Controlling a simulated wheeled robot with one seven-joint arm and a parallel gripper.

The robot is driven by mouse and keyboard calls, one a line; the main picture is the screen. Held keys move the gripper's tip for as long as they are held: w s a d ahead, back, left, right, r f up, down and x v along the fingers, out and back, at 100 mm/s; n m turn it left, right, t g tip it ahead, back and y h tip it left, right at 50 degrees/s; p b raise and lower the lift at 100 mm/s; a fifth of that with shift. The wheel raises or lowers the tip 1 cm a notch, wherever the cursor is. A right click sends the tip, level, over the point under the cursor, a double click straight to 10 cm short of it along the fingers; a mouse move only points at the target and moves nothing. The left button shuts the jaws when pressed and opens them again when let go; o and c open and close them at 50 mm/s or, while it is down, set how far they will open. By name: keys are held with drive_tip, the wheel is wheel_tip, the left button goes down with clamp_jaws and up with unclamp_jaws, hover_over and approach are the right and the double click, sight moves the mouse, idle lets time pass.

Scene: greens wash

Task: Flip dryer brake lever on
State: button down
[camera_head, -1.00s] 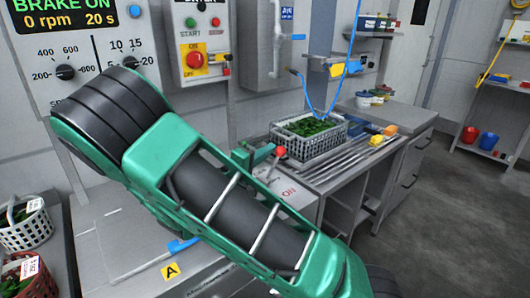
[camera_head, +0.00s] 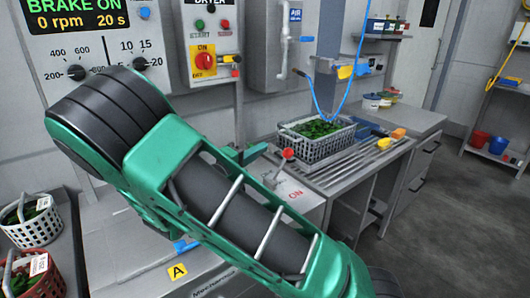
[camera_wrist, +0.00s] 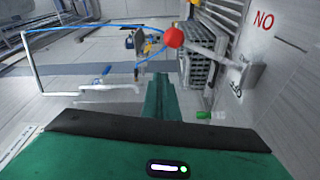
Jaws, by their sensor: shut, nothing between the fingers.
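The brake lever has a red ball knob (camera_head: 287,154) on a grey arm and stands on the grey housing beside the word ON. In the wrist view the knob (camera_wrist: 174,37) shows above my fingertips, and the lever arm runs right to its pivot, with OFF lettering near it. My green gripper (camera_head: 252,152) is shut and empty, just left of the knob in the head view. In the wrist view the gripper (camera_wrist: 160,82) points toward the lever; a gap shows between them in the picture. The display (camera_head: 75,12) reads BRAKE ON, 0 rpm, 20 s.
A control panel (camera_head: 214,38) with a red knob is on the wall behind. A grey basket of greens (camera_head: 318,151) stands on a slatted counter behind the lever. A blue hose (camera_head: 320,102) hangs there. White (camera_head: 33,232) and red baskets are at the left.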

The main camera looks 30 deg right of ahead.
drive_tip(key=v, duration=0.7)
drive_tip(key=shift+a+f, duration=0.2)
drive_tip(key=shift+a, duration=0.05)
drive_tip(key=shift+w, duration=0.15)
drive_tip(key=shift+d, duration=0.1)
drive_tip(key=s+d+f+m+g+y, duration=0.35)
drive_tip(key=s+d, duration=0.25)
drive_tip(key=d, duration=0.2)
drive_tip(key=s+d+f+m+g+y, duration=0.25)
drive_tip(key=s+d+g+y, duration=0.2)
drive_tip(key=s+d, duration=0.25)
drive_tip(key=s+a+r+m+t+y, duration=0.1)
drive_tip(key=s+a+y, duration=0.1)
drive_tip(key=s+y, duration=0.3)
drive_tip(key=s+a+r+m+t+y, duration=0.1)
drive_tip(key=s+a+y, duration=0.2)
drive_tip(key=s, duration=1)
drive_tip(key=shift+s+a+r+y, duration=0.3)
drive_tip(key=shift+s+r+y, duration=0.1)
drive_tip(key=shift+y, duration=0.5)
